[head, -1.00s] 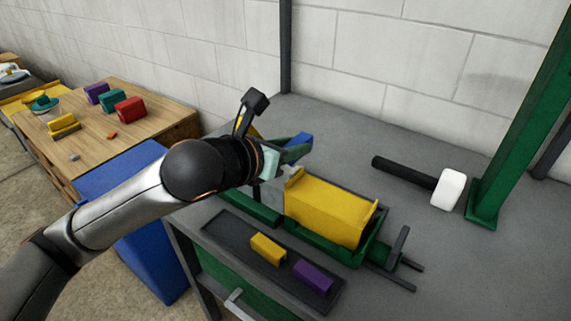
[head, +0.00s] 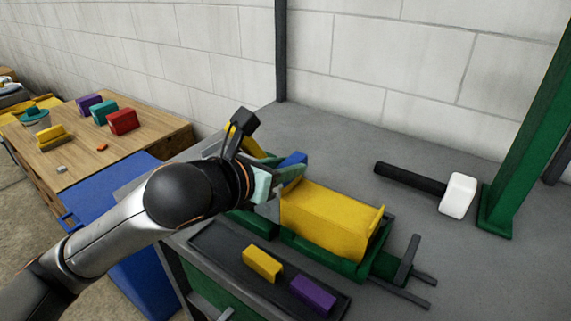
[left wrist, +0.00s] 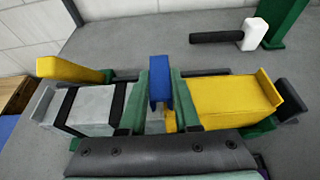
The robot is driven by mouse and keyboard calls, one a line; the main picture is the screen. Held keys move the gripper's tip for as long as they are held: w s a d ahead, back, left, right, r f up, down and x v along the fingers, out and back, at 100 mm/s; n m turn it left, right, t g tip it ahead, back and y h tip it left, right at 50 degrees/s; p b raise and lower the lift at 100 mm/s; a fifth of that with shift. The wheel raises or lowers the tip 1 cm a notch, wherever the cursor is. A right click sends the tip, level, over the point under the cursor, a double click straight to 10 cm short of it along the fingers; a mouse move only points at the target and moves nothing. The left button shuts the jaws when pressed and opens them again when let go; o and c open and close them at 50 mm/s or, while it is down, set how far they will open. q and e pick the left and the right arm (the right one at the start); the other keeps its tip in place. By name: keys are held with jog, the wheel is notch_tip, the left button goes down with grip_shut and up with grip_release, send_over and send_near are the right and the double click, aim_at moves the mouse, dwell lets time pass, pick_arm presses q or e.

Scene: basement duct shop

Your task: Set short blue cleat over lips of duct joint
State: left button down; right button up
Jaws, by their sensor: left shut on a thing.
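My left gripper (head: 280,178) is shut on the short blue cleat (head: 293,159). The blue cleat also shows in the left wrist view (left wrist: 158,75), upright between the two teal fingers (left wrist: 160,100). The duct joint is below it: a yellow duct section (head: 325,215) lies to the right and a grey section with black bands (left wrist: 95,106) to the left. The fingers hide most of the joint's lips, so I cannot tell whether the cleat touches them. My right gripper is not in view.
A green cradle (head: 300,246) holds the duct. A dark tray (head: 212,240) in front carries a yellow cleat (head: 262,264) and a purple cleat (head: 313,294). A white-headed mallet (head: 457,195) lies behind right, near a green post (head: 530,140). A wooden table (head: 160,134) stands left.

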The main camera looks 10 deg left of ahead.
pick_arm(q)
jog(key=shift+f, duration=0.4)
jog(key=c, duration=0.6)
grip_release()
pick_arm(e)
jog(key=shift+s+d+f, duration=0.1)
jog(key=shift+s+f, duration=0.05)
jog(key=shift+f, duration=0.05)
